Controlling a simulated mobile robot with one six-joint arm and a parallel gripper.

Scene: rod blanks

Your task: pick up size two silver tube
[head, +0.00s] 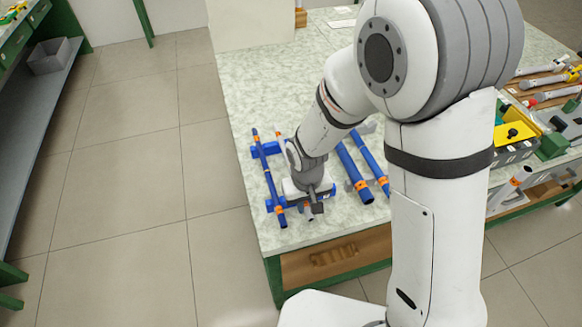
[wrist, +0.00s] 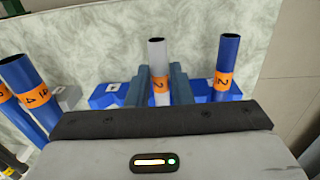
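The silver tube (wrist: 157,57) has an orange band marked 2. In the wrist view it stands between the two fingers of my gripper (wrist: 160,82), one finger close on each side. I cannot tell whether the fingers press on it. In the head view my gripper (head: 312,198) is low over the rack at the table's front left, and the arm hides much of the tube. A blue tube (wrist: 227,57), also marked 2, lies to the right in the wrist view. Blue supports (wrist: 108,95) hold these tubes.
In the wrist view, thicker blue tubes (wrist: 23,75) with orange bands marked 4 are at the left. In the head view, blue tubes (head: 354,172) lie right of my gripper. A yellow box (head: 514,134) stands farther right. The table (head: 252,85) is clear behind the rack.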

